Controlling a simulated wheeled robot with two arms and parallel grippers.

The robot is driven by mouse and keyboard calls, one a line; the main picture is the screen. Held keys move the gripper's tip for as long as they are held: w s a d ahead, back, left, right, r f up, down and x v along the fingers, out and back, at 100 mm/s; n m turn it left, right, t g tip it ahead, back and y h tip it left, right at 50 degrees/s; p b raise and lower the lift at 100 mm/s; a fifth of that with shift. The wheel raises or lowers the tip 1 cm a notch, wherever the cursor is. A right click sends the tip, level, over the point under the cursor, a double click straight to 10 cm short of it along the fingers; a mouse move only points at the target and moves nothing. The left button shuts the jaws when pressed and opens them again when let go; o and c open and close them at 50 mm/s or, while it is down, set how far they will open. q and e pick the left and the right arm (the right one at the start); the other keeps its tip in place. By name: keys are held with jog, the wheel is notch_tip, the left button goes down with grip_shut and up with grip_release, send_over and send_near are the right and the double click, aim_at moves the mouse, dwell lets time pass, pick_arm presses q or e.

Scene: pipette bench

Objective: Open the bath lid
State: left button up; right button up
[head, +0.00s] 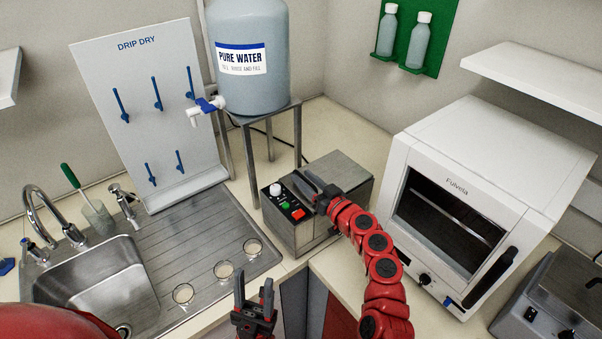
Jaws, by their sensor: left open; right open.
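The bath (288,222) is a steel box with a control panel on its left front, in the middle of the head view. Its flat steel lid (350,172) lies level on top and looks closed. My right gripper (314,187) is open over the front left part of the bath top, by the panel. The gripper and wrist hide part of the lid's edge, and I cannot tell whether they touch it. My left gripper (254,293) is open and empty, fingers pointing up, in front of the counter edge and apart from the bath.
A white oven (445,215) stands right of the bath. A water tank (250,75) on a metal stand (270,118) is behind it. Left are a sink (95,285), several glass dishes on the drainboard (180,245) and a drip rack (140,60). Another steel device (560,300) sits bottom right.

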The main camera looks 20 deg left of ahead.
jog(key=shift+x, duration=1.05)
jog(key=shift+f, duration=0.1)
grip_shut()
dwell(0.7)
